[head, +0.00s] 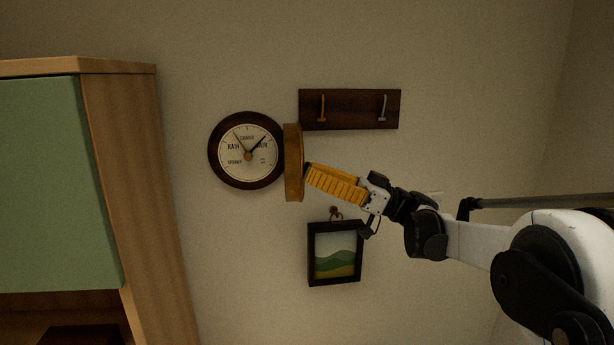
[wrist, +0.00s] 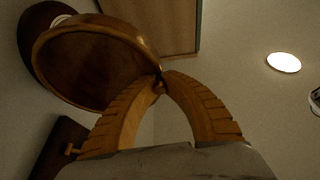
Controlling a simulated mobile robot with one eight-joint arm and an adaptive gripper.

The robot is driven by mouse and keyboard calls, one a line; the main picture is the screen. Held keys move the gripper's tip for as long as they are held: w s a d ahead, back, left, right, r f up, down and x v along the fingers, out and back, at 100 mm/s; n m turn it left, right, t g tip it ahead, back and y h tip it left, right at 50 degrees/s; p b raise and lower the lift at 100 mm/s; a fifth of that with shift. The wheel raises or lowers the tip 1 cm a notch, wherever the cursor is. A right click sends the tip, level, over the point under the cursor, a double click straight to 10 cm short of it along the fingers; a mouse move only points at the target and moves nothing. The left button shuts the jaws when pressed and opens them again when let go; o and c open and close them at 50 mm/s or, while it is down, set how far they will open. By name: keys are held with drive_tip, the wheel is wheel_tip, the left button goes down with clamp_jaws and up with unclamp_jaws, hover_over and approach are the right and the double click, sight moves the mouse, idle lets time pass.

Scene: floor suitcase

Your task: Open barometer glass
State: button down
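The barometer (head: 247,150) hangs on the wall, with a dark round rim and a pale dial with two hands. Its glass cover in a brown ring frame (head: 293,163) stands swung out at the dial's right side, seen nearly edge-on, so the dial is uncovered. In the wrist view the cover (wrist: 95,62) shows its broad face, with the barometer's dark rim (wrist: 38,28) behind. My gripper (head: 309,170) is at the cover's right edge. Its yellow fingertips (wrist: 161,80) come together on a small knob at the frame's edge.
A dark hook rack (head: 350,109) with two hooks is above my gripper. A framed landscape picture (head: 335,254) hangs below it. A wooden cabinet with a green door (head: 55,185) stands at the left. Bare wall lies between cabinet and barometer.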

drive_tip(key=shift+w+d+f+n+g, duration=0.15)
drive_tip(key=shift+d+n+g, duration=0.15)
drive_tip(key=shift+g, duration=0.2)
drive_tip(key=shift+a, duration=0.1)
drive_tip(key=c, duration=1.4)
unclamp_jaws()
drive_tip(key=v, duration=1.2)
